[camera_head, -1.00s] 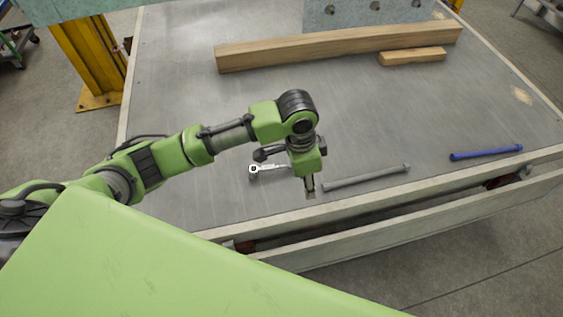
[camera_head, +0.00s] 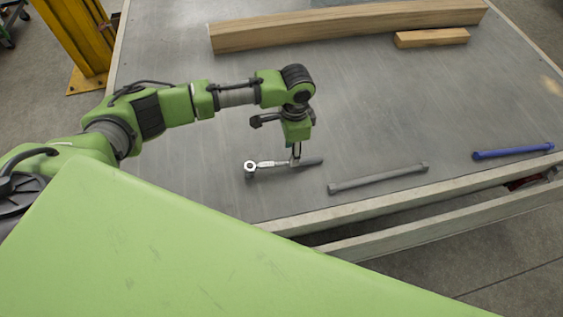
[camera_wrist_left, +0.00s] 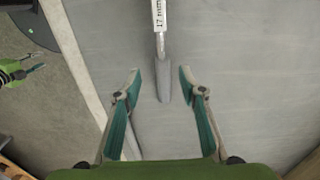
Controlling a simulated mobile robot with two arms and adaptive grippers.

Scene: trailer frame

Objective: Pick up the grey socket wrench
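The grey socket wrench (camera_head: 268,165) lies on the metal table (camera_head: 420,110), with its ring head at the left and its dark grey handle at the right. My left gripper (camera_head: 296,158) points down over the handle. In the left wrist view, the open left gripper (camera_wrist_left: 157,80) has its two fingers on either side of the grey handle (camera_wrist_left: 163,85), with a gap on both sides. A "17 mm" label shows on the wrench shaft. I cannot tell the exact height of the fingertips above the table.
A grey bar (camera_head: 380,178) lies to the right of the wrench near the table's front edge. A blue bar (camera_head: 513,151) lies farther right. A long wooden beam (camera_head: 350,27) and a short wood block (camera_head: 432,38) lie at the back. The table's middle is clear.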

